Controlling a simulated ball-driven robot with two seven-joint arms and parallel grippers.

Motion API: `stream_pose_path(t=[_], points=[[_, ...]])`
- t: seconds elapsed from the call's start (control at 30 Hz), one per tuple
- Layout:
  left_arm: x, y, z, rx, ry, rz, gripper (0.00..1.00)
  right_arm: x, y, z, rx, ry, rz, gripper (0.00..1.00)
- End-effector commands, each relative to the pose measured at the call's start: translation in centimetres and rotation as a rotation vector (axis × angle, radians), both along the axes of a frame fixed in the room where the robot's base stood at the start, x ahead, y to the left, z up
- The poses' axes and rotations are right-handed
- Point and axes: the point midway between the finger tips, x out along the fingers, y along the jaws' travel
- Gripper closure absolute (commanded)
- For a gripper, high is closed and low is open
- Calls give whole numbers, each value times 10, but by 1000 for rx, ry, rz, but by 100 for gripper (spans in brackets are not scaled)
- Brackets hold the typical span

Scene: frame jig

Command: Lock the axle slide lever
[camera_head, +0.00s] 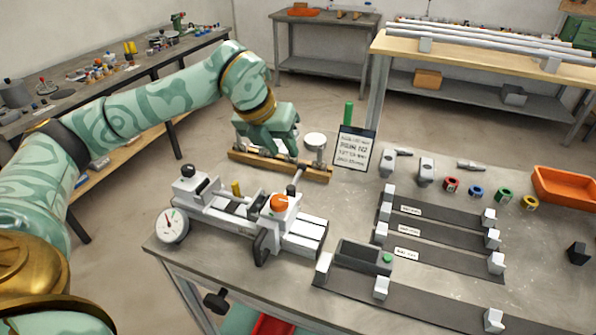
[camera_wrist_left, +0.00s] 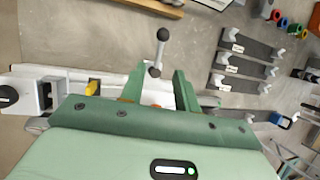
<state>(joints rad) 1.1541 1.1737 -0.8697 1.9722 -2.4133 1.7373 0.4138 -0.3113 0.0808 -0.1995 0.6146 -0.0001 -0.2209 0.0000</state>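The axle jig (camera_head: 240,222) is a pale grey slide with a dial gauge and an orange knob (camera_head: 279,203), standing on the metal table. The slide lever (camera_wrist_left: 160,50) is a short grey rod with a dark ball end, beyond and between my left fingertips in the left wrist view. In the head view a short rod (camera_head: 294,184), likely this lever, stands beside the orange knob. My left gripper (camera_head: 277,155) is open, above and behind the jig. In the left wrist view its fingers (camera_wrist_left: 160,72) are apart with nothing gripped. My right gripper is not in view.
A wooden rack (camera_head: 250,163) lies behind the jig, with a sign (camera_head: 354,148) beside it. Dark rails with grey blocks (camera_head: 440,240) fill the right of the table. An orange bin (camera_head: 565,187) and several coloured rings (camera_head: 476,191) are at the back right.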

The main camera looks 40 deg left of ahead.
Motion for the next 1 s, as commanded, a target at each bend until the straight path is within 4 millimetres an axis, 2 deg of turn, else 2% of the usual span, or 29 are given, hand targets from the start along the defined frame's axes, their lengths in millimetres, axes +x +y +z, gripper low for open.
stream_pose_path(t=[0.03,0.1,0.3,0.5,0.77,0.8,0.9,1.0], points=[[6,-2,-18,-1,5,-1,68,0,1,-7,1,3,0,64],[13,-4,-33,-2,5,-1,68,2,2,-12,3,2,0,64],[29,-7,-67,-1,4,-1,68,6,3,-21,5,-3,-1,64],[36,-8,-81,0,1,-1,68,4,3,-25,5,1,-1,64],[37,-9,-81,0,-1,-1,68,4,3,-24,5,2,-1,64],[37,-9,-81,0,-1,-1,71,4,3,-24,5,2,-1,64],[37,-9,-81,0,-1,-1,99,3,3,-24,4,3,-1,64],[37,-9,-81,0,-1,-1,100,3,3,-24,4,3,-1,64]])
